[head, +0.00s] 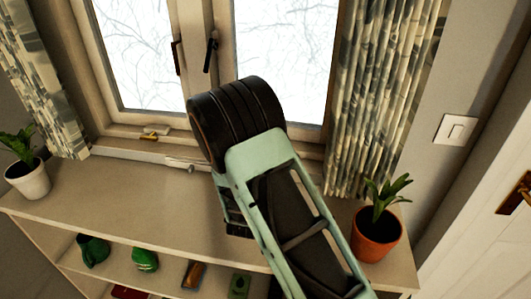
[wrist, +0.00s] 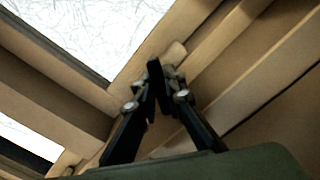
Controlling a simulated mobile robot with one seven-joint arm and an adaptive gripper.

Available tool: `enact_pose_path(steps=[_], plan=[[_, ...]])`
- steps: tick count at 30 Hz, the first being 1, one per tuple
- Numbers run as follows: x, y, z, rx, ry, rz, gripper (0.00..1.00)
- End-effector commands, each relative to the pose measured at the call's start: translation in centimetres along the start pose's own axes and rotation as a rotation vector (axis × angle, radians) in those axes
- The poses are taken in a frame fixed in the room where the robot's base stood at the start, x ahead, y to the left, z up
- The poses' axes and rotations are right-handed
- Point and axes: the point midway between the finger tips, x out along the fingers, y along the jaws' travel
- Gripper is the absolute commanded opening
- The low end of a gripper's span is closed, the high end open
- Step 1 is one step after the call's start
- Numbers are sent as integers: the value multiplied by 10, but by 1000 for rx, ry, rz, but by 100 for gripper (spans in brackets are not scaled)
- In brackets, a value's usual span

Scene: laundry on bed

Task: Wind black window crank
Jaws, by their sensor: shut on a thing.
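The black window crank (wrist: 153,70) stands up from the wooden frame at the foot of the window in the wrist view. My gripper (wrist: 157,99) is closed around its lower part, with one fingertip on each side. The crank's base is hidden behind the fingers. In the head view my arm covers both the gripper and this crank. The window (head: 150,55) has two panes, with dark handles (head: 211,52) on the middle posts.
A wooden shelf unit (head: 120,190) runs below the window. A white pot plant (head: 28,178) stands at its left end and a terracotta pot (head: 376,235) at its right, near my arm. Patterned curtains (head: 385,90) hang at both sides. A brass-coloured fitting (head: 153,131) sits on the left sill.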

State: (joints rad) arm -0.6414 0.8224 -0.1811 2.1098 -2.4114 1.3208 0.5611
Motion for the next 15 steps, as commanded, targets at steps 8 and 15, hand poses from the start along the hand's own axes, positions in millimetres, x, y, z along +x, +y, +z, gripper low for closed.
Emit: enact_pose_path(steps=[8, 15], plan=[[0, 0, -1, -1, 2, 0, 16], [0, 0, 0, -2, 1, 0, 28]])
